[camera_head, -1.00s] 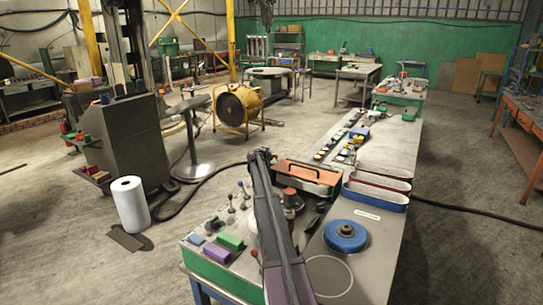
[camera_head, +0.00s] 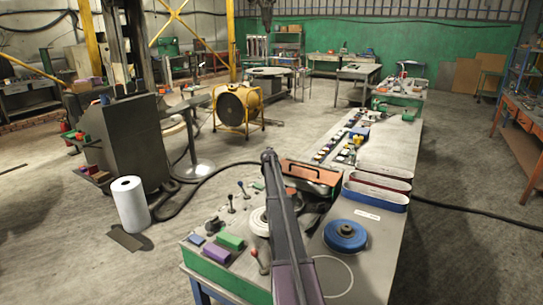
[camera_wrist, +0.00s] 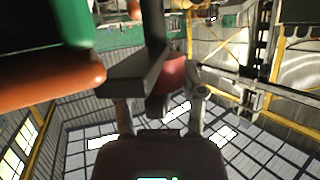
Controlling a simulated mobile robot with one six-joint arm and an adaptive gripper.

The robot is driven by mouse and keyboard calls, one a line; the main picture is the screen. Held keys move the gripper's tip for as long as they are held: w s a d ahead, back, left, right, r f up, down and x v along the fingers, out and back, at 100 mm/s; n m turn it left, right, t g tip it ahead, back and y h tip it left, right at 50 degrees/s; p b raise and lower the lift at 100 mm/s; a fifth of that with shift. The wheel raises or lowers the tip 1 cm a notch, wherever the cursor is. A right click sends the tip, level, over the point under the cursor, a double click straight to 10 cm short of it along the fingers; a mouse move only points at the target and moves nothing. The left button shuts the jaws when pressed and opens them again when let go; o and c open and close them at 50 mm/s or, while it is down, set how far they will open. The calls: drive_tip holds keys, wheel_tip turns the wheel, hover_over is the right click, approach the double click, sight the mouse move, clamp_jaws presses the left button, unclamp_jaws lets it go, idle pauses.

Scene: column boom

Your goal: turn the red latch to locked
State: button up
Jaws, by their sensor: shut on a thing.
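In the wrist view, my gripper (camera_wrist: 160,95) is shut on the red latch (camera_wrist: 173,73). The latch's red part shows between the fingers, next to a dark grey bar. The bar covers part of the left finger, so the exact contact is hidden. I cannot read the latch's angle or a locked mark. In the head view, my arm reaches away over the bench, and neither my gripper nor the red latch can be made out.
The long bench (camera_head: 384,153) holds an orange case (camera_head: 312,172), a blue disc (camera_head: 345,236), a tray with a blue side (camera_head: 376,194), and green (camera_head: 230,241) and purple (camera_head: 216,254) blocks. A white roll (camera_head: 130,204) stands on the floor. Open floor lies left of the bench.

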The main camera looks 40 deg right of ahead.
drive_tip(key=shift+a+n+t+y, duration=0.15)
drive_tip(key=shift+n+t+y, duration=0.2)
drive_tip(key=shift+n+y, duration=0.3)
drive_tip(key=shift+a+n+t+y, duration=0.15)
drive_tip(key=shift+n+t+y, duration=0.2)
drive_tip(key=shift+n+y, duration=0.3)
drive_tip(key=shift+f, duration=0.1)
drive_tip(key=o, duration=1.2)
drive_tip(key=shift+c, duration=0.2)
drive_tip(key=shift+d, duration=0.1)
